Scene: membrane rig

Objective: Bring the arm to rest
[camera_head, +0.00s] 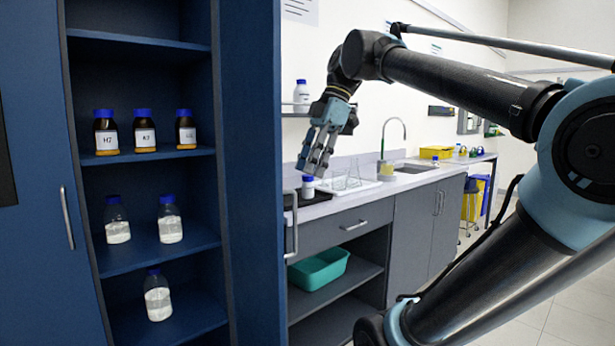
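My arm (455,85) reaches in from the right side of the head view, bent at the elbow, with its wrist at the upper middle. My gripper (313,168) points down in front of the counter, beside the open blue cabinet's right side. Its fingers look apart, with nothing visible between them. A small white bottle with a blue cap (308,187) stands on the counter, just below the fingertips in the picture. I cannot tell how far behind the fingers it is.
The blue cabinet (255,180) stands open at left, with brown bottles (145,131) and clear bottles of white powder (170,219) on its shelves. The counter holds a white tray with glassware (348,185) and a sink (415,169). A teal bin (318,268) sits below.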

